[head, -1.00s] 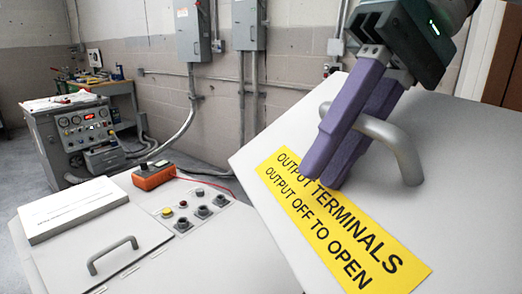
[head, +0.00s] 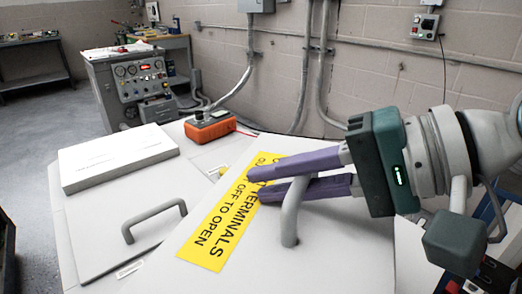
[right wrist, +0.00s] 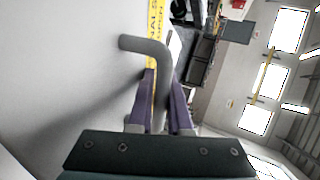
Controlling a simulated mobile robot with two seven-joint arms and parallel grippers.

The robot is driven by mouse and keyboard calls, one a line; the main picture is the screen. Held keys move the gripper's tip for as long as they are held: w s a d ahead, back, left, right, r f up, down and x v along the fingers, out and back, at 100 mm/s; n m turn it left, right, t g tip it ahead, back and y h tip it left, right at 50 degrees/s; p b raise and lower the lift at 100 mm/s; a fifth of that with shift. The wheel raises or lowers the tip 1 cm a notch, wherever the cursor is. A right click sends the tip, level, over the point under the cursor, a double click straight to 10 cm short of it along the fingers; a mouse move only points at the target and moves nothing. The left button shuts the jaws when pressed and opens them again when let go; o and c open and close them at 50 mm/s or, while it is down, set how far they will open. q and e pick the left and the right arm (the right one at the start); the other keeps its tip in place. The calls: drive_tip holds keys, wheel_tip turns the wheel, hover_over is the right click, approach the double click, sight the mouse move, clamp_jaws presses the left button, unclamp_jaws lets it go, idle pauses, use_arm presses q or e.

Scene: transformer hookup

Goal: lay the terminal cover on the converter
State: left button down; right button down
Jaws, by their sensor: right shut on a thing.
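The terminal cover (head: 275,262) is a pale grey plate with a yellow output terminals label (head: 212,232) and a grey bar handle (head: 289,222). My right gripper (head: 255,184) is shut on the handle, fingers pointing left across the label. The handle (right wrist: 147,46) and the cover (right wrist: 70,75) also show in the right wrist view. The cover lies nearly flat over the right part of the grey converter (head: 90,228). I cannot tell whether it touches the top all round. The converter's terminals are hidden under it. My left gripper is not in view.
A thick white slab (head: 115,157) and an orange meter (head: 209,126) stand on the converter's far side. A fixed bar handle (head: 153,213) rises left of the cover. An instrument console (head: 128,85) stands behind. Open floor (head: 45,125) shows at left.

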drive_tip(key=d+f+m+t+b, duration=0.1)
drive_tip(key=d+f+b, duration=0.1)
drive_tip(key=f+b, duration=0.1)
drive_tip(key=w+d+f+m+t+h+b, duration=0.1)
drive_tip(key=d+f+b, duration=0.1)
drive_tip(key=f, duration=0.3)
drive_tip(key=w+d+f+m+t+b, duration=0.1)
drive_tip(key=d+f+b, duration=0.2)
drive_tip(key=f+b, duration=0.1)
drive_tip(key=shift+w+f+t, duration=0.15)
drive_tip(key=shift+f+t, duration=0.05)
drive_tip(key=shift+t, duration=0.2)
drive_tip(key=shift+f+b, duration=0.4)
drive_tip(key=shift+b, duration=0.1)
idle(0.4)
